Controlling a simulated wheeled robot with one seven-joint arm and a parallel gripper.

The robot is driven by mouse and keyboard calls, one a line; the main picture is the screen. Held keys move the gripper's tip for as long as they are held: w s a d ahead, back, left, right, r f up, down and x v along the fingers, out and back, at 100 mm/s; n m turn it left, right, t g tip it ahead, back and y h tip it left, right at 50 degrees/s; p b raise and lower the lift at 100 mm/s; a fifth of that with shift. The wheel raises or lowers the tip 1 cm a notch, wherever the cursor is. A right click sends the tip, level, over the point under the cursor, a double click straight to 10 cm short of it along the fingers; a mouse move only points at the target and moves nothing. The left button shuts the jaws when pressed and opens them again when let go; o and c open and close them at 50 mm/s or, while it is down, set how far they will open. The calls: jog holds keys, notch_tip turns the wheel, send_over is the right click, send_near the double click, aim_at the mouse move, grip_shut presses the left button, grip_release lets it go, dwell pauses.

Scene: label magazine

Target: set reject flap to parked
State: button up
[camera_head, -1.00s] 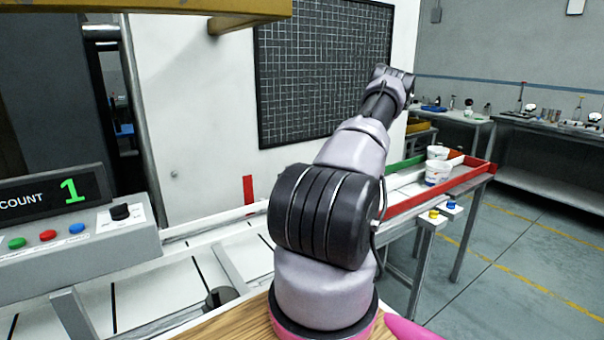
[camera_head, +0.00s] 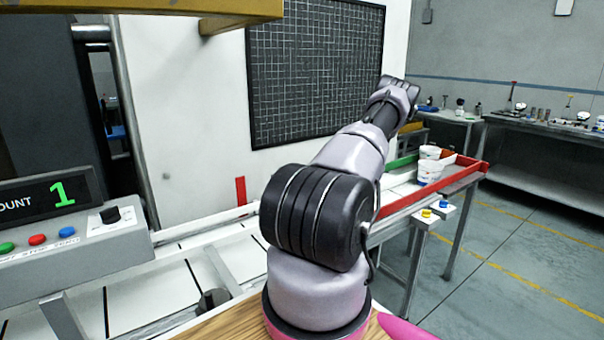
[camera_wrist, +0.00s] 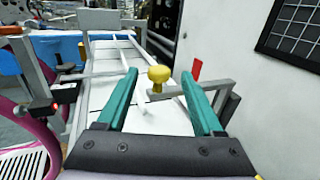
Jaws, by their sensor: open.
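In the wrist view, my gripper (camera_wrist: 159,79) is open, with its two teal fingers apart. A yellow knob (camera_wrist: 158,73) shows between the fingertips; I see no finger touching it, and its distance beyond them is hard to judge. A grey bar (camera_wrist: 192,88) runs right from near the knob to a bracket beside the white wall; it looks like the reject flap's arm, but no label shows. A red strip (camera_wrist: 197,68) is on the wall behind; a red strip also shows in the head view (camera_head: 240,190). The head view does not show my fingers.
White conveyor slats with rails (camera_wrist: 110,68) run ahead in the wrist view. The white machine wall (camera_wrist: 235,95) is close on the right. In the head view, a control box (camera_head: 80,245) reading COUNT 1 stands left, and a red-edged tray (camera_head: 432,192) with white cups stands right.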

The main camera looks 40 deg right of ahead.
jog(key=shift+v, duration=2.05)
jog(key=shift+s+d, duration=0.1)
